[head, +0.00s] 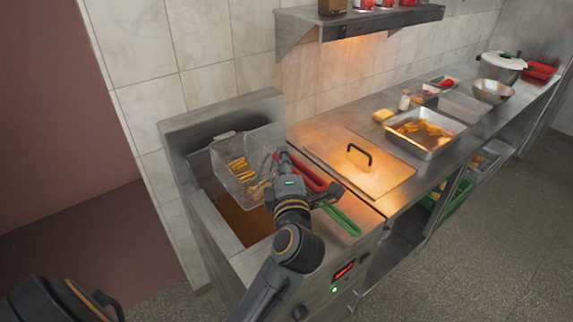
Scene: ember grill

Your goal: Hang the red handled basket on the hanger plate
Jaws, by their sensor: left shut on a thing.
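The wire basket (236,170) with the red handle (311,174) holds several yellow fries and sits above the left part of the fryer well, close to the back panel. My left gripper (309,177) is shut on the red handle. The steel back panel of the fryer (262,108), which seems to be the hanger plate, rises behind the basket. A pale bracket shows at the basket's back rim; I cannot tell whether it is hooked on the plate. My right gripper is not in view.
Brown oil (246,222) fills the well below. A green handle (341,220) lies right of my wrist; its basket is hidden. A steel lid (365,165) with a black handle covers the counter to the right, before a tray of fries (424,145). A shelf (360,25) overhangs the counter.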

